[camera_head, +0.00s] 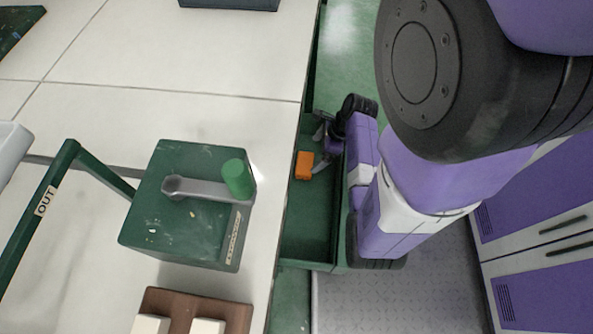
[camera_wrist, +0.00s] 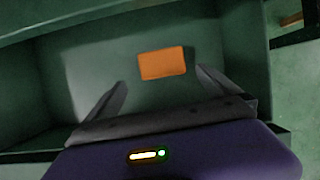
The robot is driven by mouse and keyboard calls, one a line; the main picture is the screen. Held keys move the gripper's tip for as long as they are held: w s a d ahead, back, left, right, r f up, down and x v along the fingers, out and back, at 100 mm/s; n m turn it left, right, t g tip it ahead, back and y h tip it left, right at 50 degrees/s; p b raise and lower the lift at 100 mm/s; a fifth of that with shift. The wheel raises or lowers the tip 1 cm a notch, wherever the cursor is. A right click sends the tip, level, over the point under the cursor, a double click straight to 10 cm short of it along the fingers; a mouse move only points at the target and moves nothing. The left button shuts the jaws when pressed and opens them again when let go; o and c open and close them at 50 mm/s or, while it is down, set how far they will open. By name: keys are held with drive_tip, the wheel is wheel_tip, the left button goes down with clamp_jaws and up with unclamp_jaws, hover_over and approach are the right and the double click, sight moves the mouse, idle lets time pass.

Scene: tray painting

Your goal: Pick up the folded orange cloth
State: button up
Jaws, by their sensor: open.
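The folded orange cloth (camera_head: 304,165) is a small flat rectangle inside an open green drawer (camera_head: 308,245) beside the white worktop. In the wrist view the cloth (camera_wrist: 162,63) lies on the drawer floor, beyond the fingertips and roughly centred between them. My gripper (camera_head: 322,150) reaches into the drawer, right next to the cloth in the head view. In the wrist view my gripper (camera_wrist: 162,78) is open, with its two fingers spread wide and nothing between them. I cannot tell the exact height of the fingers above the drawer floor.
A green box (camera_head: 185,215) with a grey crank and green knob stands on the white worktop (camera_head: 200,110). A green frame (camera_head: 52,190) marked OUT is left of it. A brown wooden block (camera_head: 235,318) with white pieces sits at the front. Drawer walls enclose the cloth; purple cabinets (camera_head: 540,290) stand right.

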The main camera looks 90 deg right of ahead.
sight(306, 163)
drive_tip(key=shift+d+b+x, duration=0.2)
drive_tip(key=shift+b+x, duration=3.2)
drive_tip(key=shift+x, duration=2.1)
drive_tip(key=shift+s, duration=0.1)
drive_tip(key=c, duration=1.1)
